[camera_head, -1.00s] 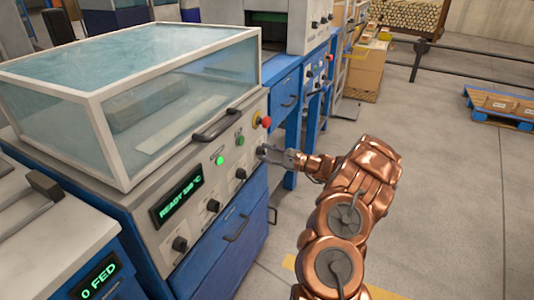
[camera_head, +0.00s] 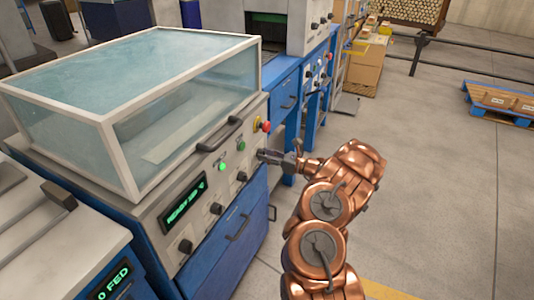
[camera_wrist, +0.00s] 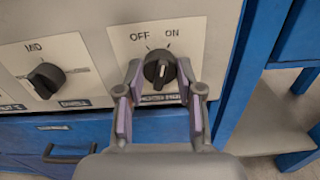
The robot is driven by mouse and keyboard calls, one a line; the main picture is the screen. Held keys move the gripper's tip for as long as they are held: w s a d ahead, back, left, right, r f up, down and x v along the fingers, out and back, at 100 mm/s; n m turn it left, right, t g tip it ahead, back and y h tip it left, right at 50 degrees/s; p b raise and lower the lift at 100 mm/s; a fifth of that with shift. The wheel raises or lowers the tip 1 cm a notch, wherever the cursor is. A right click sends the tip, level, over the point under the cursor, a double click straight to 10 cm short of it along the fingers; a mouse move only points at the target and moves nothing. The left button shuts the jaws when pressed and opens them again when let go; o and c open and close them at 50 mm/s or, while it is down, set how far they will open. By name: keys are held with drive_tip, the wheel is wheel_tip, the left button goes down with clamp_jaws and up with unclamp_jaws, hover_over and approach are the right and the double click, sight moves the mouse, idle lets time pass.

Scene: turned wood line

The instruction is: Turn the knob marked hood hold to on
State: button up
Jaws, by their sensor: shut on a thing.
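The black hood hold knob (camera_wrist: 160,68) is on a pale plate marked OFF at upper left and ON at upper right, in the wrist view. Its lower label is partly hidden by my fingers. A pale line on the knob leans slightly right at its top; I cannot tell whether it lines up exactly with the ON mark. My gripper (camera_wrist: 159,72) is shut on the knob, one finger on each side. In the head view my gripper (camera_head: 264,156) is at the right end of the machine's front panel and hides the knob.
Another knob (camera_wrist: 46,80), marked MID, sits to the left. A red emergency button (camera_head: 265,127) and green lamps are near my gripper. The glass hood (camera_head: 135,95) with its dark handle (camera_head: 220,135) is above the panel. A blue drawer front (camera_head: 235,225) is below.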

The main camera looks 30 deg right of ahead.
drive_tip(key=shift+m+p, duration=0.3)
drive_tip(key=shift+m, duration=0.9)
drive_tip(key=o, duration=1.1)
drive_tip(key=shift+o, duration=0.2)
drive_tip(key=v, duration=1.2)
